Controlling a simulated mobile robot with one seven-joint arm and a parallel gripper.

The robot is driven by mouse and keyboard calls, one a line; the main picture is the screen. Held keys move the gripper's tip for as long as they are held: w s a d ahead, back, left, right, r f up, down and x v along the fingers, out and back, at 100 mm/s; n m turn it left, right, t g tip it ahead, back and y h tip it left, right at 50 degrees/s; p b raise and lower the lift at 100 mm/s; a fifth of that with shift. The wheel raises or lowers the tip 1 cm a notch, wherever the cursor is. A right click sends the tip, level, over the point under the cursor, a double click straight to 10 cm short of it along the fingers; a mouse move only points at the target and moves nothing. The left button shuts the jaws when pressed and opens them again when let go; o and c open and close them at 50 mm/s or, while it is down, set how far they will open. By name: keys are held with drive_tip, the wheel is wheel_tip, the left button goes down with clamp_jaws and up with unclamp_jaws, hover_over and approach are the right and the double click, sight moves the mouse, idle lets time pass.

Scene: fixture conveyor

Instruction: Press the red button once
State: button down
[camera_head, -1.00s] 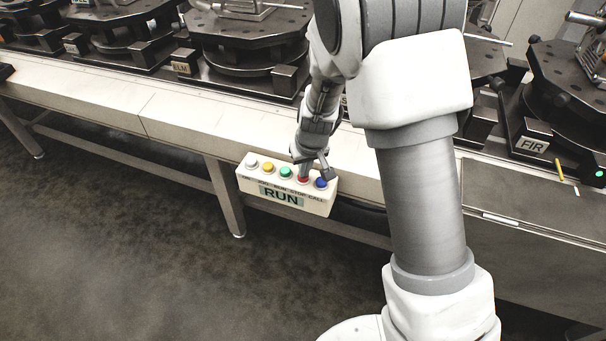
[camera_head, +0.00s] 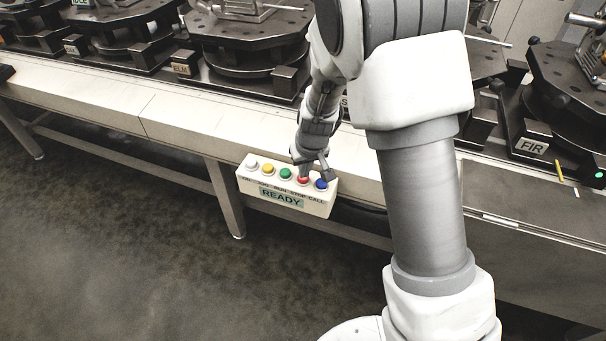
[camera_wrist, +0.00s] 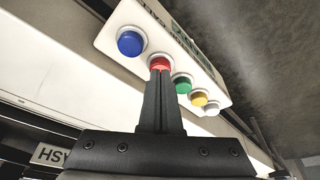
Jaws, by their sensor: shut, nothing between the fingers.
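The red button (camera_head: 303,181) is one of several on a white control box (camera_head: 244,183) fixed at the conveyor's front edge. It shows in the wrist view (camera_wrist: 160,63), partly covered by my fingertips. My gripper (camera_head: 304,172) is shut and empty, with its tips at the red button. In the wrist view my fingers (camera_wrist: 160,75) point straight at it and appear to touch it; I cannot tell how far it is pressed in. The box display (camera_head: 282,197) reads READY.
A blue button (camera_head: 321,184) and a green button (camera_head: 285,174) flank the red one closely. Yellow (camera_head: 268,169) and white (camera_head: 252,164) buttons sit further left. Dark fixtures (camera_head: 250,42) stand on the conveyor behind. The floor in front is clear.

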drive_tip(key=shift+r+p, duration=1.8)
drive_tip(key=shift+r, duration=0.8)
drive_tip(key=shift+r, duration=0.3)
drive_tip(key=s+d+r+m+p, duration=0.1)
drive_tip(key=s+d+r+p, duration=0.25)
drive_tip(key=r, duration=0.65)
drive_tip(key=s+d+r+t+p, duration=0.1)
drive_tip(key=s+d+r+p, duration=0.2)
drive_tip(key=r, duration=0.6)
drive_tip(key=s+d+r+m+p, duration=0.1)
drive_tip(key=s+r+p, duration=0.3)
drive_tip(key=r, duration=0.6)
drive_tip(key=s+d+r+m+p, duration=0.1)
drive_tip(key=s+d+r+p, duration=0.1)
drive_tip(key=s, duration=0.5)
drive_tip(key=s+d+r+m+t+h+p, duration=0.1)
drive_tip(key=s+d+r+p, duration=0.1)
drive_tip(key=s+d+r, duration=0.2)
drive_tip(key=s+r, duration=0.3)
drive_tip(key=shift+s+d, duration=0.2)
drive_tip(key=shift+d, duration=0.15)
drive_tip(key=shift+d, duration=0.2)
